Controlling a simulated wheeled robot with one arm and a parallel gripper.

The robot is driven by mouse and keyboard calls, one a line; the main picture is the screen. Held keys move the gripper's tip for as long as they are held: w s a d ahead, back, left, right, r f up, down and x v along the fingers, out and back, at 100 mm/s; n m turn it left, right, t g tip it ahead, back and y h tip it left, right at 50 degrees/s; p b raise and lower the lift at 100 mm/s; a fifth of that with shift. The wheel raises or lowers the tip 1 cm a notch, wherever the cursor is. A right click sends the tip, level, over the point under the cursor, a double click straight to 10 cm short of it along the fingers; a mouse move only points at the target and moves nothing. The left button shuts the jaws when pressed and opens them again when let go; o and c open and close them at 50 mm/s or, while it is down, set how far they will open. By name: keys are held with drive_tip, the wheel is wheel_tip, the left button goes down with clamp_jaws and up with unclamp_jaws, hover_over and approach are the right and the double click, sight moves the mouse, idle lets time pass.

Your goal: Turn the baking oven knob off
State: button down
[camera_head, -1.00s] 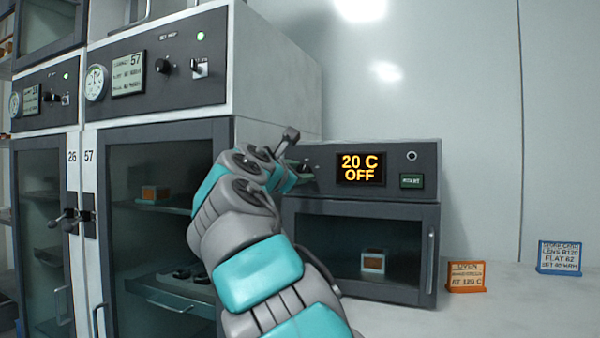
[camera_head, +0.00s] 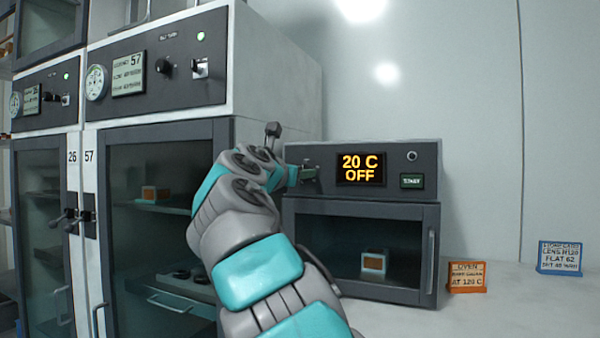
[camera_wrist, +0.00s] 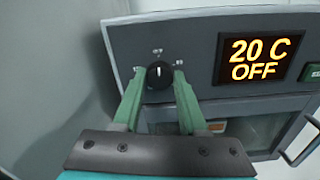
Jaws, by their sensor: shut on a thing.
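The baking oven (camera_head: 408,204) stands on the white bench at the right of the tall cabinets. Its display (camera_head: 360,169) reads "20 C OFF" in yellow. In the wrist view the black knob (camera_wrist: 159,74) sits on the panel left of the display (camera_wrist: 256,59), with small marks around it. The knob's white pointer line points about upward. My gripper (camera_wrist: 158,82) is shut on the knob, one green finger on each side. In the head view the gripper (camera_head: 305,174) reaches the left end of the oven panel, and my wrist hides most of the knob.
A green-lit button (camera_head: 412,181) is right of the display. The oven door is closed with a small box (camera_head: 374,261) inside. An orange sign (camera_head: 467,277) and a blue sign (camera_head: 559,257) stand on the bench (camera_head: 500,315). Tall cabinets (camera_head: 165,180) stand close on the left.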

drive_tip(key=shift+a+f, duration=0.1)
drive_tip(key=shift+f, duration=0.05)
drive_tip(key=shift+c, duration=2.2)
unclamp_jaws()
drive_tip(key=v, duration=0.7)
drive_tip(key=shift+s, duration=0.35)
drive_tip(key=shift+a, duration=0.15)
